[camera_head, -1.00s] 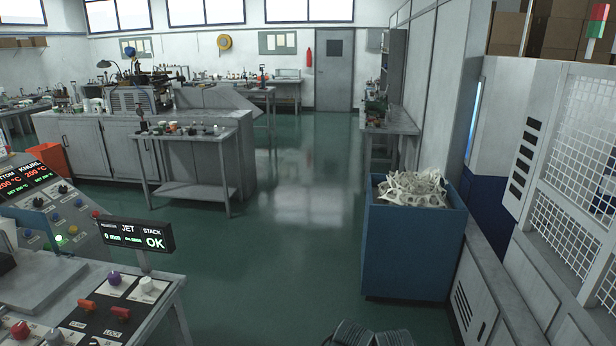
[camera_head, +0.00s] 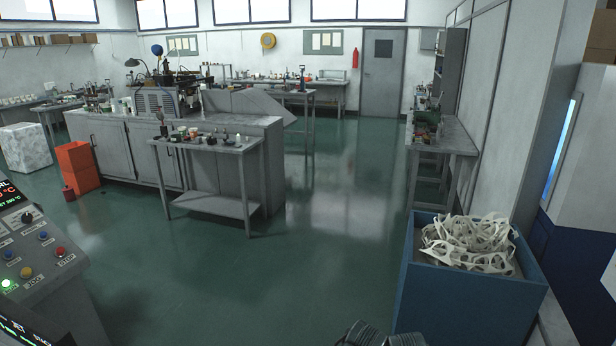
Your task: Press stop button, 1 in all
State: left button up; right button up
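The red stop button (camera_head: 60,251) is on the sloped grey control panel (camera_head: 45,285) at the left edge, with the label STOP beneath it. A yellow button (camera_head: 26,272), blue buttons and a lit green button (camera_head: 8,285) are on the same panel. The panel is cut off by the left edge. A dark ribbed part (camera_head: 380,337) shows at the bottom edge, right of centre. It seems to be my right gripper, but its opening is not clear. My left gripper is not in view. Nothing visible touches the stop button.
A blue bin (camera_head: 455,300) with white scrap stands at lower right. A small grey table (camera_head: 215,205) stands before a long cabinet (camera_head: 115,155). The green floor (camera_head: 250,285) between panel and bin is clear.

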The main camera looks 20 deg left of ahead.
aim_at(60, 252)
jog(key=i+u, duration=0.35)
jog(key=i+l+u, duration=0.15)
jog(key=i+u, duration=0.4)
jog(key=u, duration=0.25)
jog(key=i+u, duration=0.2)
jog(key=u, duration=0.25)
jog(key=i+l+u, duration=0.1)
jog(key=u, duration=0.3)
jog(key=i+l+u, duration=0.15)
jog(key=u, duration=0.3)
jog(key=i+l+u, duration=0.25)
jog(key=i+u, duration=0.15)
jog(key=u, duration=0.15)
